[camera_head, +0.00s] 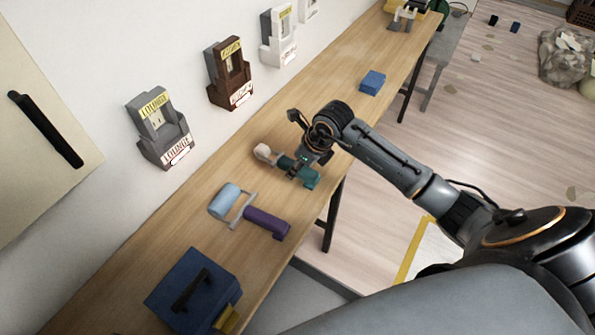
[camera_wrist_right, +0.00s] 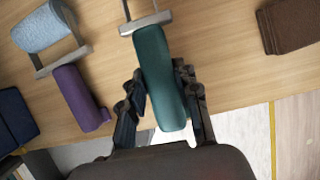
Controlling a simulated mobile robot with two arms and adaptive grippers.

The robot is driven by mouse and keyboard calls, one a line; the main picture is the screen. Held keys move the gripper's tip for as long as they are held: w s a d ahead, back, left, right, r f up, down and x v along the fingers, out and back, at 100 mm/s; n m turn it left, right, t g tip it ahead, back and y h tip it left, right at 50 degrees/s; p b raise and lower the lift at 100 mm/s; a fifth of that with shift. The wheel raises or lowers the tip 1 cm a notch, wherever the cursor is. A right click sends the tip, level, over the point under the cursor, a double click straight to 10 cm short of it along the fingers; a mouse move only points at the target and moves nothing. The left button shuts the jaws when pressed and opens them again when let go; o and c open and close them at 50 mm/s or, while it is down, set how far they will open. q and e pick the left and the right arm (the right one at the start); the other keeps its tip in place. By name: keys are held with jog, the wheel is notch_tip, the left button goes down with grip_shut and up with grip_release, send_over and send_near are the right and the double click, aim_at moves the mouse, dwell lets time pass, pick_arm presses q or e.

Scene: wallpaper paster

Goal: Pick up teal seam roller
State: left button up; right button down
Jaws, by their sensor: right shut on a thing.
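The teal seam roller lies on the wooden bench, its teal handle (camera_head: 308,180) toward the front edge and its pale roller head (camera_head: 264,152) toward the wall. In the right wrist view the teal handle (camera_wrist_right: 160,75) runs between the two fingers, with part of its metal frame (camera_wrist_right: 145,22) at the top. My right gripper (camera_head: 304,164) is over the handle and shut on it; it also shows in the right wrist view (camera_wrist_right: 160,100). I cannot tell whether the roller touches the bench. My left gripper is not in view.
A roller with a light blue head (camera_head: 226,198) and purple handle (camera_head: 266,222) lies nearby. A dark blue box (camera_head: 190,285) sits at the near end, a small blue block (camera_head: 372,82) farther along. Labelled holders (camera_head: 164,130) line the wall.

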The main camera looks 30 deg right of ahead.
jog(key=s+a+r+n+g+b, duration=0.1)
jog(key=s+n, duration=0.4)
jog(key=n, duration=0.5)
jog(key=s+a+r+n+g+h+b, duration=0.1)
jog(key=s+a+r+n+g, duration=0.2)
jog(key=n, duration=0.7)
jog(key=s+a+r+n+g+h+b, duration=0.1)
jog(key=s+a+r+n+g, duration=0.1)
jog(key=s+r+n+g, duration=0.2)
jog(key=s+r+n, duration=0.3)
jog(key=n, duration=0.3)
jog(key=shift+s+a+r, duration=0.15)
jog(key=shift+a+r, duration=0.1)
